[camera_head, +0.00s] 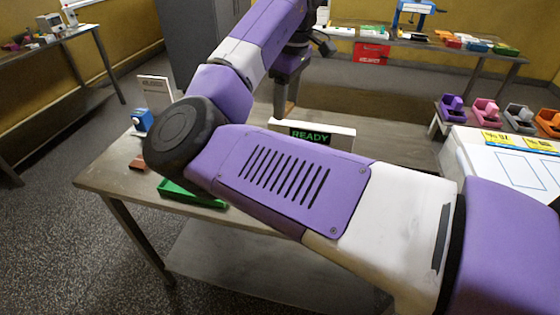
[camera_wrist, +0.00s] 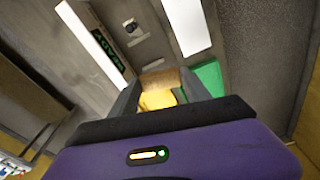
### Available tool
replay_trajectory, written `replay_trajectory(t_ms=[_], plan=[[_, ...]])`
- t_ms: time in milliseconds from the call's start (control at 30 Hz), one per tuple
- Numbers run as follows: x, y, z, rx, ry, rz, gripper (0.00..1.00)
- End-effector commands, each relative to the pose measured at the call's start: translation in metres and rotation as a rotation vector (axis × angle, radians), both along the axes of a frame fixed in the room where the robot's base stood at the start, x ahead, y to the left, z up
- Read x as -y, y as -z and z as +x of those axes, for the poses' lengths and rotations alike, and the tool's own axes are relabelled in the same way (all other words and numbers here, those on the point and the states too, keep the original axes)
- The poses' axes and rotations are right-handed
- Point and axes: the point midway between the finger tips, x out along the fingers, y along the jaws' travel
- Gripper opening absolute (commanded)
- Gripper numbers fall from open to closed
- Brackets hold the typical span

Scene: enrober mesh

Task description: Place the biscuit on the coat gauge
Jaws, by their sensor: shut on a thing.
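My gripper (camera_wrist: 160,90) shows in the wrist view, its two grey fingers shut on a tan, brightly lit piece, which looks like the biscuit (camera_wrist: 158,80). In the head view my own arm hides the gripper and this piece. A small dark round fitting (camera_wrist: 131,26) lies ahead of the fingers in the wrist view, beside the READY display (camera_wrist: 108,45). I cannot tell whether it is the coat gauge. The READY display (camera_head: 310,136) also stands on the table in the head view, behind my arm.
A green tray (camera_head: 176,190) lies at the table's front edge, partly behind my arm; green also shows beside the fingers (camera_wrist: 209,78). A brown block (camera_head: 138,163) and blue device (camera_head: 142,121) are at the table's left. A white panel (camera_wrist: 187,25) stands ahead.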

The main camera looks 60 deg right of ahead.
Motion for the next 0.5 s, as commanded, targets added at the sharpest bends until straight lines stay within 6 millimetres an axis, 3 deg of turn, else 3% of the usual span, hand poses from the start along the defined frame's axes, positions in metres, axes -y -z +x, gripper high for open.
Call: replay_trajectory(t_ms=[33,200,367,500], plan=[[0.014,0.004,0.006,-0.002,-0.054,0.006,0.33],[0.04,0.011,0.018,0.004,-0.187,0.02,0.33],[0.047,0.023,0.021,0.003,-0.232,0.026,0.33],[0.046,0.051,0.021,0.002,-0.237,0.028,0.33]])
